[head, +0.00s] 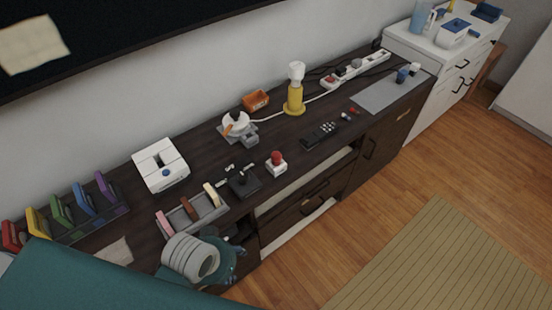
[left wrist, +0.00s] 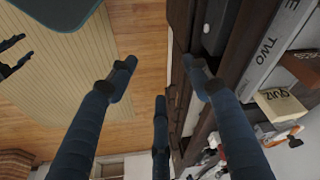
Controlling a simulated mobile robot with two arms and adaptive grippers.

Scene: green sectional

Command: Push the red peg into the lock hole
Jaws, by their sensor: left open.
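A small white block (head: 277,170) with a red rounded top (head: 276,157) stands upright near the front edge of the dark cabinet top. The red top may be the red peg, but I cannot make out a lock hole. My left gripper (head: 238,256) is low in the head view, near the cabinet's front edge, left of and nearer than the white block, not touching it. Its arm partly hides its fingers. In the left wrist view my left gripper (left wrist: 158,78) has its fingers spread, with nothing between them.
A yellow lamp (head: 295,100), remote (head: 320,134) and orange bin (head: 256,101) stand farther back. The wooden floor (head: 340,235) before the cabinet is clear.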

